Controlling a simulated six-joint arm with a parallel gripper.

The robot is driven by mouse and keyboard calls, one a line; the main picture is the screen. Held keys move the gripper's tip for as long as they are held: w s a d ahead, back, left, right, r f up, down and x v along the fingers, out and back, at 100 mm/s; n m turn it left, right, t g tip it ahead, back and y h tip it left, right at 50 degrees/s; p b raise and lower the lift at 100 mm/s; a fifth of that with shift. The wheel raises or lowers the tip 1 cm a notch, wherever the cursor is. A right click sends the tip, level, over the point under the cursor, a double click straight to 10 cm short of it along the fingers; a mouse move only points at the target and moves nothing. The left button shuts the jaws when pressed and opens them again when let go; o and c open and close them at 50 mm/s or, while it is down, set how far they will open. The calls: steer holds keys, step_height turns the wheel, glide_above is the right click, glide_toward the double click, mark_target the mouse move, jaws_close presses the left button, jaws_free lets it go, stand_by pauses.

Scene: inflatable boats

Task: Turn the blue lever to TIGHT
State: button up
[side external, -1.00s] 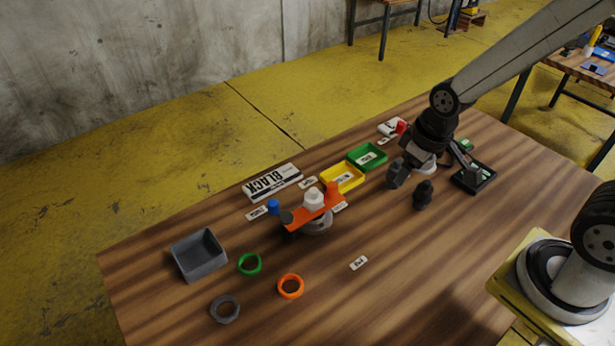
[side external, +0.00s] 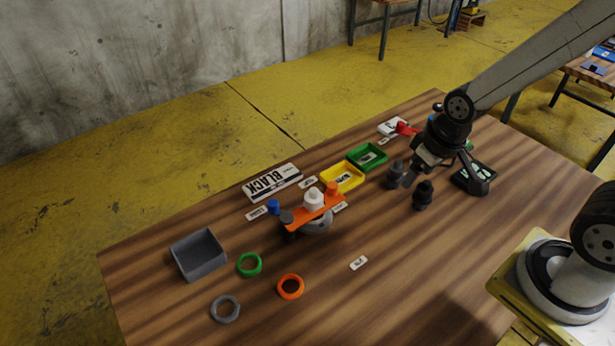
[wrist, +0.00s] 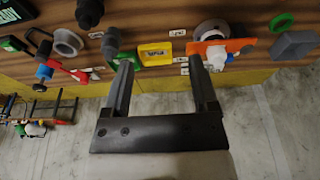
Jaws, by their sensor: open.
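Two small blue parts show, and I cannot tell which is the lever. One blue post (side external: 273,207) stands beside an orange plate (side external: 305,212) with a white knob, mounted on a grey round base. Small labels surround it, too small to read surely. In the wrist view, another blue knob (wrist: 44,72) sits beside a red lever (wrist: 72,73); the red lever (side external: 406,128) also shows at the table's far side. My gripper (side external: 442,173) is open and empty, right of a dark peg (side external: 394,175). Its spread fingers (wrist: 161,62) show in the wrist view.
A yellow tray (side external: 342,177) and a green tray (side external: 367,156) lie along the far side. A second dark peg (side external: 424,195) and a black tray (side external: 473,179) are near my gripper. A grey bin (side external: 199,254) and loose rings are at left. The front middle is mostly clear.

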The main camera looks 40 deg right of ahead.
steer(key=w+a+f+n+g, duration=0.1)
steer(key=w+a, duration=0.2)
steer(key=w, duration=0.4)
steer(key=w+a+f+n, duration=0.15)
steer(key=w+a, duration=0.25)
steer(key=w, duration=0.4)
steer(key=n+g, duration=0.2)
steer(key=n, duration=0.1)
glide_above(273, 203)
steer(key=f, duration=0.7)
steer(key=shift+d+f, duration=0.25)
steer(key=shift+f, duration=0.15)
steer(key=shift+w+a+f, duration=0.1)
steer(key=shift+a+f, duration=0.15)
steer(key=shift+f, duration=0.1)
steer(key=shift+f, duration=3.75)
jaws_close()
